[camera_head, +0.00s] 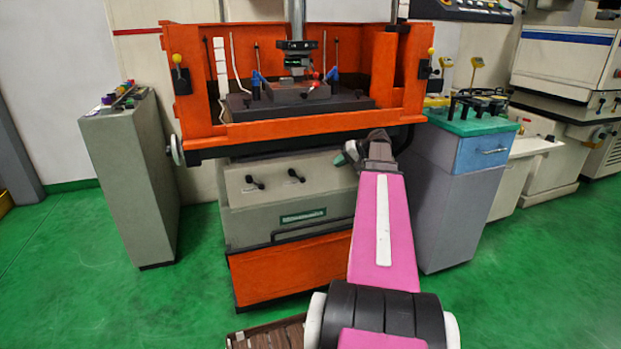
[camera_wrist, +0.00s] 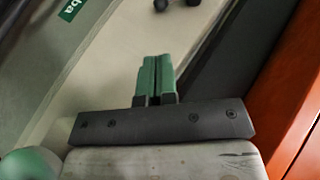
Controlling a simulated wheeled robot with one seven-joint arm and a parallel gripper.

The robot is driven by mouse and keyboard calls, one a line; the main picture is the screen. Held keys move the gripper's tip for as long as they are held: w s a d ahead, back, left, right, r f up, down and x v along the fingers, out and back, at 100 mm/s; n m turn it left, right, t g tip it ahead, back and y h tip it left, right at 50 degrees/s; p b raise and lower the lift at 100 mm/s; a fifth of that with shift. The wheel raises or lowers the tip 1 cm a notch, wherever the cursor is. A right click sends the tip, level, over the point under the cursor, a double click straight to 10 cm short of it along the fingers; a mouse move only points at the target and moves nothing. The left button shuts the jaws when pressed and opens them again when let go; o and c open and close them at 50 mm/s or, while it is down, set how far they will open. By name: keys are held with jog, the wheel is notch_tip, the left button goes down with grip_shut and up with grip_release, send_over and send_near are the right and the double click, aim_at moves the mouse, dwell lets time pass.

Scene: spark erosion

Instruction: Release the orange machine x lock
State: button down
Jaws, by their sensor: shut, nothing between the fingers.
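The orange machine (camera_head: 300,128) stands in the middle of the head view, with an orange tank on top and a grey front below. Two small dark levers sit on the grey front, a left one (camera_head: 254,182) and a right one (camera_head: 296,176). I cannot tell which of them is the x lock. My gripper (camera_head: 350,153) is in front of the machine, right of the levers, partly hidden by my wrist. In the wrist view my gripper's green fingers (camera_wrist: 157,72) are together and empty. A dark lever knob (camera_wrist: 160,5) shows at the top edge, apart from the fingertips.
A dark bar (camera_head: 313,228) runs along the machine's lower front. A grey cabinet with a green top (camera_head: 468,124) stands close on the right. A grey pedestal (camera_head: 130,180) stands on the left. Green floor (camera_head: 75,260) is clear at the left.

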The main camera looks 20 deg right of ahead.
aim_at(305, 179)
jog(key=shift+a+f, duration=0.1)
jog(key=x, duration=1.4)
